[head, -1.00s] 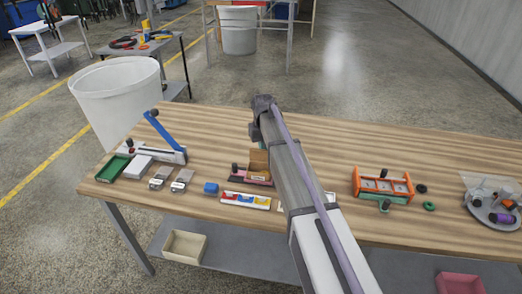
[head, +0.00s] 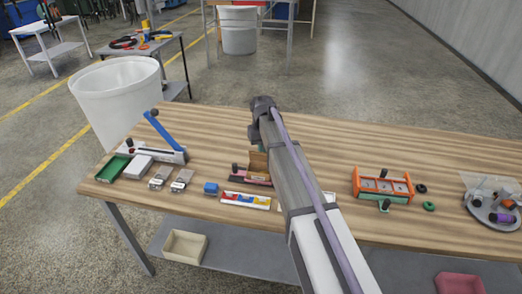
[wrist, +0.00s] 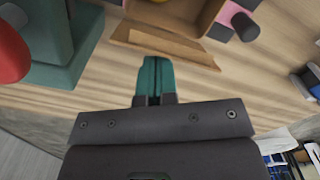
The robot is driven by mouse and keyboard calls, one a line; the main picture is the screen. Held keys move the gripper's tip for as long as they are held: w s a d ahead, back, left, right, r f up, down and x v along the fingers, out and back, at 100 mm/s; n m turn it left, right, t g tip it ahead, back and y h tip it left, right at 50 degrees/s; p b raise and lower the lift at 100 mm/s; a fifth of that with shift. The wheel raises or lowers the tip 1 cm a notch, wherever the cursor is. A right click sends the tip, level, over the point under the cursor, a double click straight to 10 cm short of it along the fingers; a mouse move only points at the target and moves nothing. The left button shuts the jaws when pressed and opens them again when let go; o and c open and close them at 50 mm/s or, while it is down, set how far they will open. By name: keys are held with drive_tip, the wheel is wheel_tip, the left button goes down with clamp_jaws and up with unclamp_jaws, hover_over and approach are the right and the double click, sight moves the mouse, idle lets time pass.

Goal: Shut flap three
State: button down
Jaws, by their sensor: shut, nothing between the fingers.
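An open brown cardboard box (wrist: 190,14) is at the top of the wrist view, cut off by the frame edge. One flap (wrist: 165,46) is folded outward toward my gripper. I cannot tell which flap is number three. In the head view the box (head: 259,161) stands in a pink and dark holder, partly hidden by my arm. My gripper (wrist: 153,62) has teal fingers, shut together and empty. Its tips are just below the flap's outer edge in the wrist view; whether they touch is unclear.
A dark knob (wrist: 244,27) stands right of the box in the wrist view. A red rounded thing (wrist: 10,50) on a teal body is close at left.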

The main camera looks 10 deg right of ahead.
sight(260, 154)
drive_tip(key=shift+s+a, duration=0.35)
drive_tip(key=shift+s, duration=0.5)
drive_tip(key=shift+s+a, duration=0.35)
drive_tip(key=shift+s, duration=0.45)
drive_tip(key=shift+s+a+r, duration=0.1)
drive_tip(key=shift+s+a, duration=0.15)
drive_tip(key=shift+s, duration=0.25)
drive_tip(key=shift+s+a+r, duration=0.1)
drive_tip(key=shift+s+a, duration=0.1)
drive_tip(key=shift+s, duration=0.3)
drive_tip(key=shift+f+b, duration=1.6)
drive_tip(key=shift+f, duration=0.2)
wheel_tip(260, 154, up, 8)
drive_tip(key=p, duration=0.8)
